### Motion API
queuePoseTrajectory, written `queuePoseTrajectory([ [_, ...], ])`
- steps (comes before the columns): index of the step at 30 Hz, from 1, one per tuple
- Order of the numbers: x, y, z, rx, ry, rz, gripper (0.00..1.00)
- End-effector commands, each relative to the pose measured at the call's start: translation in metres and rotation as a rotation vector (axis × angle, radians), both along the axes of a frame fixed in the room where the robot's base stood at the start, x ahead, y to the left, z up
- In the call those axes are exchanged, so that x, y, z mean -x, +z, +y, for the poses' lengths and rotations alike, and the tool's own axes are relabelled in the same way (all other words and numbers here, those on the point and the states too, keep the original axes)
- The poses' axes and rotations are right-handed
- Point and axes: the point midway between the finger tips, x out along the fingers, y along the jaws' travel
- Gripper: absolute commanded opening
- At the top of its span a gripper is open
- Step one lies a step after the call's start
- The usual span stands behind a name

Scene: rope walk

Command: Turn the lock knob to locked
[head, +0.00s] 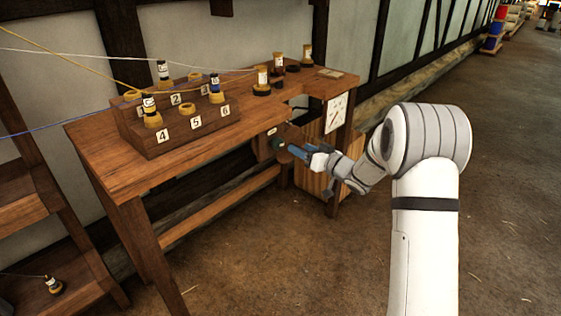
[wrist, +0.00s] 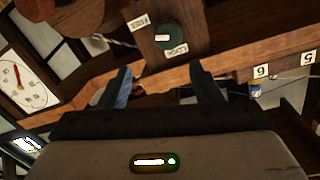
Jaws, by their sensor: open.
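The lock knob (wrist: 170,37) is a round dark green disc with a white mark, set on a brown wooden panel. Two small white labels (wrist: 176,49) sit beside it; their lettering is too small to read surely. In the head view the knob (head: 278,143) is on the front of the bench, below its top. My gripper (wrist: 162,80) is open and empty, its two blue fingers apart, with the knob beyond the gap between them. In the head view my gripper (head: 297,151) is just right of the knob. I see no contact.
The wooden bench (head: 100,150) carries a numbered rack (head: 185,138) with several spools, and ropes stretch to it from the left. A white dial plate (head: 336,112) with a red pointer hangs at the bench's right end. The floor at right is clear.

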Motion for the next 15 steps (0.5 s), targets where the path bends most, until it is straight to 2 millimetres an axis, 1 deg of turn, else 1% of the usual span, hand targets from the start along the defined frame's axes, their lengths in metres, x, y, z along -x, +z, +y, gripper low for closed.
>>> queuePoseTrajectory([
  [1, 0.000, -0.014, 0.005, -0.024, 0.032, -0.001, 0.58],
  [3, 0.002, -0.019, 0.010, -0.047, 0.065, -0.001, 0.58],
  [8, -0.005, -0.021, 0.024, -0.061, 0.087, -0.002, 0.58],
  [15, -0.029, -0.022, 0.054, -0.061, 0.085, -0.002, 0.58],
])
